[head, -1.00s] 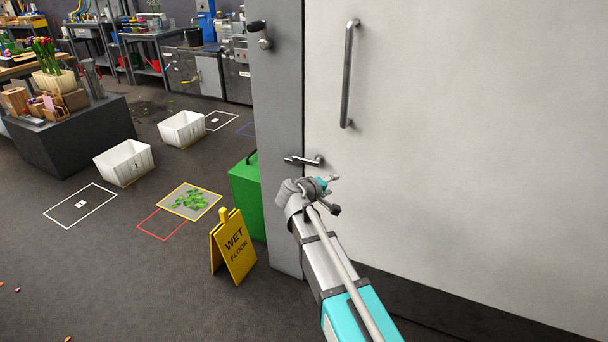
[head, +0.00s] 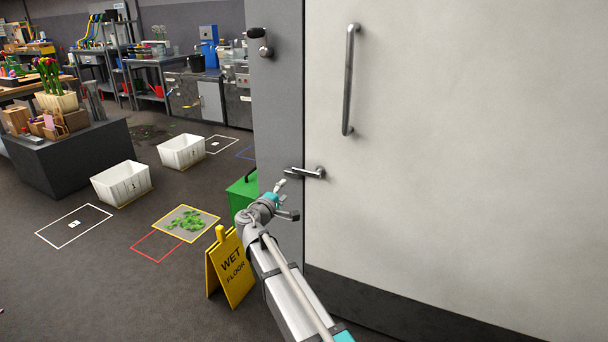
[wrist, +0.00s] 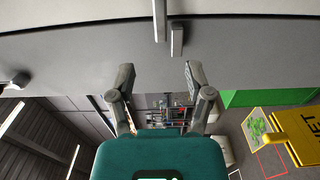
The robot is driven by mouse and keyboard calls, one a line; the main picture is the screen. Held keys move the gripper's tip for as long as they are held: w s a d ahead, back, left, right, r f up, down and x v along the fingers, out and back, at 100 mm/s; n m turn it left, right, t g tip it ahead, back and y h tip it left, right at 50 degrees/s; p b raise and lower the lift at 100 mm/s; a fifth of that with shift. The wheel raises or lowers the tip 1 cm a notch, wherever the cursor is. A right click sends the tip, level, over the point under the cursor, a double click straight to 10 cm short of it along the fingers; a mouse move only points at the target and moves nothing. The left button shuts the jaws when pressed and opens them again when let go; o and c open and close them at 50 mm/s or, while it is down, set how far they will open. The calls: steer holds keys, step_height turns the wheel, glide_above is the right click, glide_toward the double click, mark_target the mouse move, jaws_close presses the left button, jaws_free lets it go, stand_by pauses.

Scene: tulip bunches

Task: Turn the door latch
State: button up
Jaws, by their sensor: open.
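The door latch (head: 306,173) is a short metal lever lying about level on the pale door (head: 450,150), near its left edge, with its free end pointing left. My gripper (head: 284,201) is just below the latch and a little to its left, with its fingers spread and nothing between them. In the wrist view my gripper (wrist: 160,76) is open and empty. Metal bars show at the top of that view beyond the fingertips; I cannot tell surely which is the latch. I see no clear contact with the latch.
A long vertical pull handle (head: 349,80) is above the latch. A grey door frame (head: 278,110) stands to the left. A green box (head: 238,193) and a yellow wet floor sign (head: 231,268) stand below left, near my arm.

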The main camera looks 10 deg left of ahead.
mark_target(303, 173)
steer(key=shift+w+d, duration=0.1)
steer(key=shift+w, duration=0.05)
steer(key=x, duration=1.3)
steer(key=shift+w, duration=0.25)
jaws_close()
steer(key=shift+d, duration=0.45)
steer(key=shift+a, duration=0.2)
steer(key=shift+f, duration=0.1)
